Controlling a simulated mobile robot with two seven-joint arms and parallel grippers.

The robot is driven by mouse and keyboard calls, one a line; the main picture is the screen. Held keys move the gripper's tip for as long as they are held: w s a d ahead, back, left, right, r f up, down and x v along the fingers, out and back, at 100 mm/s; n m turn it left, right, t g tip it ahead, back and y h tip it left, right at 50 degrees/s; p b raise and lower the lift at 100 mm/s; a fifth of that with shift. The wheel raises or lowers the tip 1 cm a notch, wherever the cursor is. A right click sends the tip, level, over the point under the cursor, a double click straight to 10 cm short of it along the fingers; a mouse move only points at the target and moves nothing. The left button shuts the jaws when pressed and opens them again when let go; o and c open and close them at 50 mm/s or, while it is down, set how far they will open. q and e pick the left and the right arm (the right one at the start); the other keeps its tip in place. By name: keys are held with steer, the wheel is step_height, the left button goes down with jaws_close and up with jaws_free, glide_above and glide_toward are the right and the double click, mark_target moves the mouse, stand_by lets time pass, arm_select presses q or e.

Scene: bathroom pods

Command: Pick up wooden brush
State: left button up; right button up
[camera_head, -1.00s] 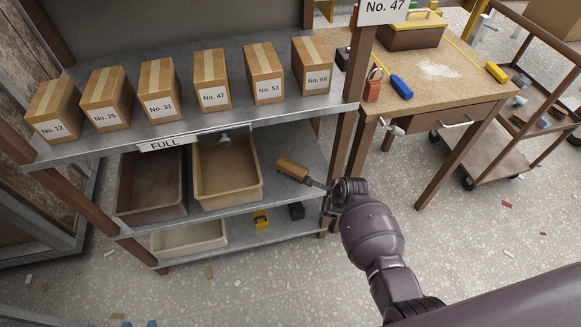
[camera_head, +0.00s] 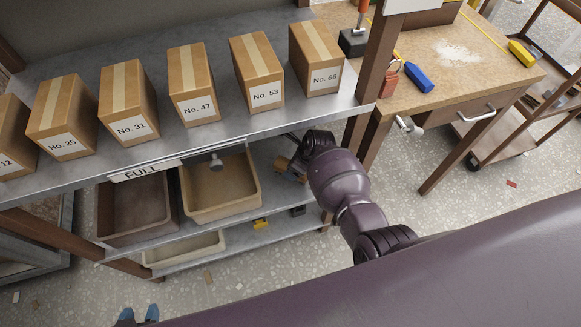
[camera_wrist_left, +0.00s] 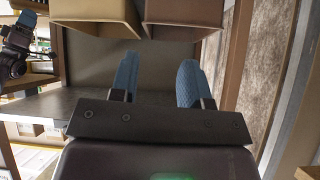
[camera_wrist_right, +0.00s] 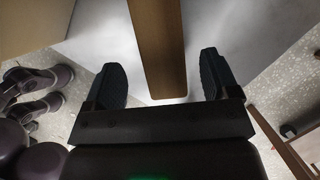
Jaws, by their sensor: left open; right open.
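The wooden brush (camera_head: 290,168) lies on the middle shelf, right of the tan bin, partly hidden by my right arm. In the right wrist view a long brown wooden piece, which looks like the brush (camera_wrist_right: 158,45), reaches between the spread fingers of my right gripper (camera_wrist_right: 161,65). That gripper is open, with gaps to both fingers; its fingertips are mostly hidden in the head view. My left gripper (camera_head: 138,314) shows only its blue fingertips at the bottom left of the head view. It is open and empty in the left wrist view (camera_wrist_left: 158,64), away from the brush.
Several numbered boxes (camera_head: 194,85) stand on the upper shelf, close above the brush's shelf. A tan bin (camera_head: 222,214) and a brown bin (camera_head: 137,238) sit left of the brush. A wooden post (camera_head: 374,65) and a workbench (camera_head: 455,80) stand to the right.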

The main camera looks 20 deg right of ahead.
steer(key=shift+w+a+f, duration=0.1)
steer(key=shift+f, duration=0.6)
steer(key=b+x, duration=0.2)
steer(key=x, duration=0.1)
steer(key=shift+f, duration=0.25)
steer(key=shift+w+a+f+b, duration=0.2)
steer(key=shift+f+b, duration=0.1)
steer(key=shift+b, duration=0.1)
steer(key=shift+w, duration=0.1)
steer(key=shift+r, duration=0.3)
steer(key=shift+f, duration=0.25)
steer(key=c, duration=1.1)
steer(key=shift+c, duration=0.2)
